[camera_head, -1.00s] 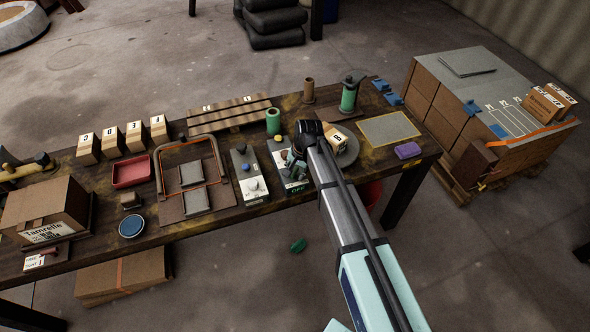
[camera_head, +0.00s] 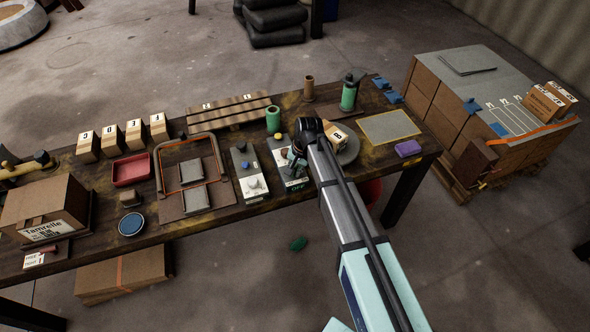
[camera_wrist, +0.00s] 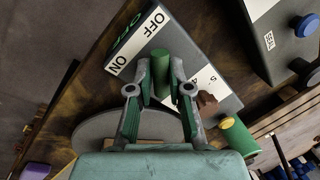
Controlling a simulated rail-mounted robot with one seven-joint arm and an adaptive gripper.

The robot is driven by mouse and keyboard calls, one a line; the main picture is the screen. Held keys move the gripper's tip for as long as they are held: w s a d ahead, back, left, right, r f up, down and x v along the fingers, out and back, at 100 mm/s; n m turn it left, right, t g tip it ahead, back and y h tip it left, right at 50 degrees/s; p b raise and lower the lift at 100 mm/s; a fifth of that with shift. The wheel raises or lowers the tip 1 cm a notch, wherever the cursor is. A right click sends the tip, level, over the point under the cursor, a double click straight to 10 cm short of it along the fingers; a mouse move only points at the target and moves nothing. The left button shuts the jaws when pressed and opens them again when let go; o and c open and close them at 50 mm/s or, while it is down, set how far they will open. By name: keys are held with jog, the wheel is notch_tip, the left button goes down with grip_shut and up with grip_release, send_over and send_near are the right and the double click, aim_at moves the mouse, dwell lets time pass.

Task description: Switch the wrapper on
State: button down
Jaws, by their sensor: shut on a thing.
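The wrapper's switch panel (camera_head: 296,186) stands at the front of the bench and bears a green OFF label. The wrist view shows its white plate (camera_wrist: 150,28) with OFF and ON printed on it, OFF towards the top and ON at the lower left. A green cylindrical handle (camera_wrist: 160,64) rises by these labels. My gripper (camera_wrist: 160,82) has its two fingers on either side of this handle, shut on it. In the head view my gripper (camera_head: 295,164) is partly hidden by my arm, over the panel. The handle's base is hidden.
A round grey plate (camera_head: 350,152) with a box marked 8 (camera_head: 334,135) is right of my gripper. Another control box (camera_head: 247,172) stands to the left. A green cup (camera_head: 273,120) is behind. A purple block (camera_head: 408,148) lies near the right edge.

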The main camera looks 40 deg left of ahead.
jog(key=n+b, duration=0.1)
jog(key=n, duration=0.1)
jog(key=n+b, duration=0.1)
jog(key=n, duration=0.1)
jog(key=shift+w+f+n+g, duration=0.1)
jog(key=shift+f+n+g, duration=0.1)
jog(key=shift+n+g, duration=0.15)
jog(key=n+h+b, duration=0.1)
jog(key=n+b, duration=0.1)
jog(key=n, duration=0.2)
jog(key=shift+g, duration=0.35)
jog(key=n+h+b, duration=0.1)
jog(key=n, duration=0.4)
jog(key=shift+a+r, duration=0.1)
jog(key=shift+n+h+b, duration=0.3)
jog(key=shift+n+b, duration=0.25)
jog(key=shift+n, duration=1.2)
jog(key=c, duration=1.1)
grip_release()
jog(key=shift+w+r, duration=0.1)
